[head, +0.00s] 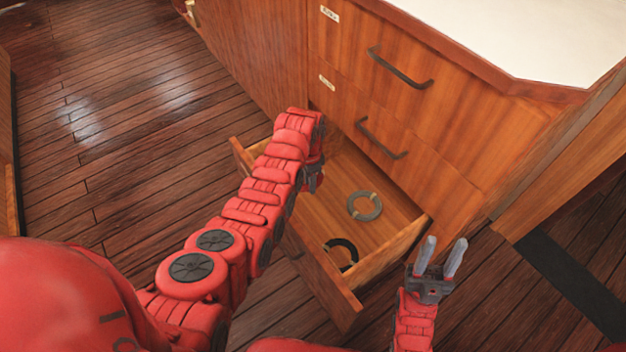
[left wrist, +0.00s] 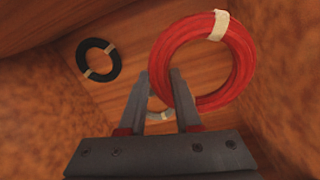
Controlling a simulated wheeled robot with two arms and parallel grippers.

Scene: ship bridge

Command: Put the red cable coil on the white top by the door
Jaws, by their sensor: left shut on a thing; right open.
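The red cable coil (left wrist: 241,62), with a pale tie, is held in my left gripper (left wrist: 162,78) in the left wrist view. One finger passes through the ring and the fingers are shut on its left side. In the head view my left gripper (head: 312,180) is over the open drawer, and my own arm hides the coil. The white top (head: 545,35) is on the wooden cabinet at the upper right, with nothing on its visible part. My right gripper (head: 442,248) is open and empty, right of the drawer.
The open drawer (head: 333,303) holds a grey coil (head: 364,217) and a black coil (head: 351,247). Shut drawers with dark handles (head: 400,70) are above it. Bare plank floor (head: 110,150) lies to the left. No door is clearly visible.

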